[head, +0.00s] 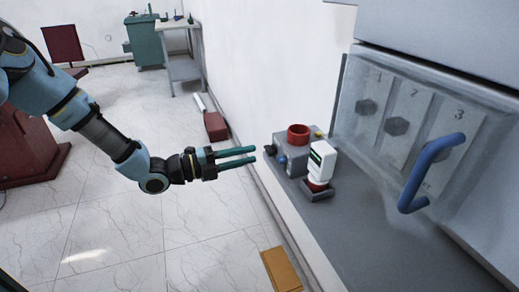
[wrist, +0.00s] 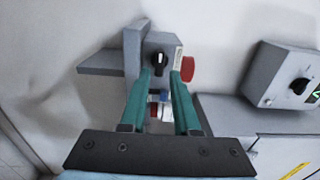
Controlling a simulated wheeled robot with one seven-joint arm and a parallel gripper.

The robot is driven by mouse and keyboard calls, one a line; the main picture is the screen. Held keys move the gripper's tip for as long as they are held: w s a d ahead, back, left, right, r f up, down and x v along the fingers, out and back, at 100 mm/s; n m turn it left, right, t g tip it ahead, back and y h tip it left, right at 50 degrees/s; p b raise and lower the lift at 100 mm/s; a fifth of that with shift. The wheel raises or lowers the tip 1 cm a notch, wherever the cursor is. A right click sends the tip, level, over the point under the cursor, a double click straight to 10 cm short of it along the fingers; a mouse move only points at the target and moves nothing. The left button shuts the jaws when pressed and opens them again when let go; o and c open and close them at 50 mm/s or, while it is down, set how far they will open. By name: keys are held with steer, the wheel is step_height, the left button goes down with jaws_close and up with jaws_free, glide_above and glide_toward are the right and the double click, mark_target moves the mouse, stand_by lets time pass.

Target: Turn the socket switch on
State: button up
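In the head view the grey unit (head: 290,176) shows a dark knob (head: 269,150) and a red cylinder (head: 298,133). My gripper (head: 254,155) points at the unit from the left, with its two teal fingers apart and nothing between them. In the wrist view my gripper (wrist: 161,74) has its fingertips on either side of the knob's line. I cannot tell whether they touch it.
A white device (head: 321,161) sits close to the unit. Another grey box (wrist: 278,72) with a knob is at the right.

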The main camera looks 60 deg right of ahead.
mark_target(266, 151)
steer(key=shift+p+x, duration=0.35)
steer(key=shift+x, duration=1.8)
jaws_close()
